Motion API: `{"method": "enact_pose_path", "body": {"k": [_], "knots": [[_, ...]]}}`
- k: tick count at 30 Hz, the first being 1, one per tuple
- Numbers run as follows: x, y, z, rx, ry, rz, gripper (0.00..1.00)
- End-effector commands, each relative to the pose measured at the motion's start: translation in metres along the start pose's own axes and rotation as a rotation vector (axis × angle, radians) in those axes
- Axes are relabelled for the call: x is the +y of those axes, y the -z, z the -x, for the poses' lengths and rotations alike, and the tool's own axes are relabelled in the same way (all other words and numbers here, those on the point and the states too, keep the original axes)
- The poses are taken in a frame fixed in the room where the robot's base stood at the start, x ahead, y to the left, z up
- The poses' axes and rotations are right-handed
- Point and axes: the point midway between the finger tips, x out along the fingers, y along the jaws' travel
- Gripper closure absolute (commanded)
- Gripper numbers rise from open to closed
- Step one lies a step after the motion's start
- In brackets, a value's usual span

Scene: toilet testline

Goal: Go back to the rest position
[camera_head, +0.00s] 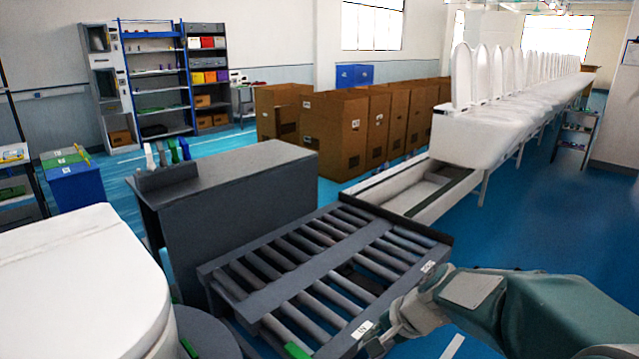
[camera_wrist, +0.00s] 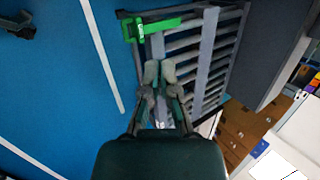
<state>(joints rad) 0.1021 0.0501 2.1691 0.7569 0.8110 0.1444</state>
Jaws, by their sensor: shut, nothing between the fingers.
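My gripper (camera_head: 388,335) is at the bottom right of the head view, at the front right edge of the roller conveyor (camera_head: 330,262). In the wrist view my gripper (camera_wrist: 159,72) has its two fingers together, with nothing between them. The conveyor's rollers (camera_wrist: 213,65) lie beyond and to the right of the fingertips there. A green piece (camera_wrist: 137,30) sits at the conveyor's edge, above the fingertips in the wrist view. The gap between the fingers and the conveyor is hard to judge.
A white toilet (camera_head: 80,285) stands at the left front. A dark grey cabinet (camera_head: 230,195) is behind the conveyor. Brown cartons (camera_head: 335,130) and a long line of white toilets (camera_head: 520,110) stand further back. Blue floor (camera_head: 530,240) is open at the right.

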Motion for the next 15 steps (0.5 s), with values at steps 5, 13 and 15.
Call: {"method": "enact_pose_path", "body": {"k": [5,13,15], "knots": [[0.012,-0.037,0.043,0.067,-0.07,0.228,1.0],[0.047,-0.082,0.097,0.188,-0.202,0.54,1.0],[0.058,-0.091,0.109,0.225,-0.241,0.616,1.0]]}}
